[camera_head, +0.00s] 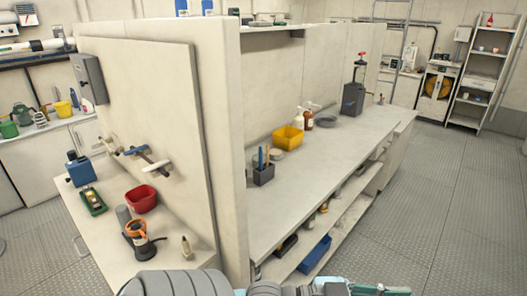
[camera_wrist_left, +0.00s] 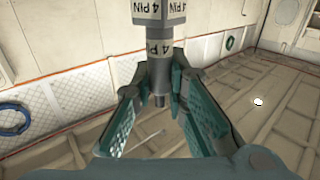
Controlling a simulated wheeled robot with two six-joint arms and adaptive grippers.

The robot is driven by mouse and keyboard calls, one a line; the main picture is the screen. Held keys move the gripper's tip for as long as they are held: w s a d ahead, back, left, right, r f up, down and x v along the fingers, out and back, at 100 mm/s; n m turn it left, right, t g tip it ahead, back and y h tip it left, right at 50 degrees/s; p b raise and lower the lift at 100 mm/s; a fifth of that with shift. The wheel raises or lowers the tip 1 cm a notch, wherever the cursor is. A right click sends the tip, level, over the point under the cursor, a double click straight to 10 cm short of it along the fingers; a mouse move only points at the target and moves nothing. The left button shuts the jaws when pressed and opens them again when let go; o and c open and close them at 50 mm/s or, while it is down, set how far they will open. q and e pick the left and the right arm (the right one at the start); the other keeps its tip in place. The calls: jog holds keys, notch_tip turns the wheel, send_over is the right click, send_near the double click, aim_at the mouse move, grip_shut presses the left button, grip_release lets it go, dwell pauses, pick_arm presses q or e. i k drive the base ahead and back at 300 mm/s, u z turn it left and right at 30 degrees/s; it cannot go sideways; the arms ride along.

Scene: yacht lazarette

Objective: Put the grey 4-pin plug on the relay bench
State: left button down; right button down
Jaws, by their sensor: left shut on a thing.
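The grey plug (camera_wrist_left: 152,14) carries pale bands printed "4 PIN" and is in the left wrist view at the top centre. My left gripper (camera_wrist_left: 160,73) is shut on it, with a finger on each side of its narrower lower part. The plug is held in the air above the floor. It does not show in the head view. No label there tells which bench is the relay bench. A long pale bench (camera_head: 345,150) runs along the right side of the partition, and another bench top (camera_head: 102,222) lies on its left side. My right gripper is not in view.
The partition (camera_head: 222,120) separates the two benches. The left bench holds a red bin (camera_head: 141,199) and an orange-and-black item (camera_head: 138,235). Open floor (camera_head: 430,190) lies at right.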

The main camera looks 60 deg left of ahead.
aim_at(103, 223)
jog(key=z, duration=0.95)
jog(key=k, duration=2.15)
jog(key=u, duration=1.65)
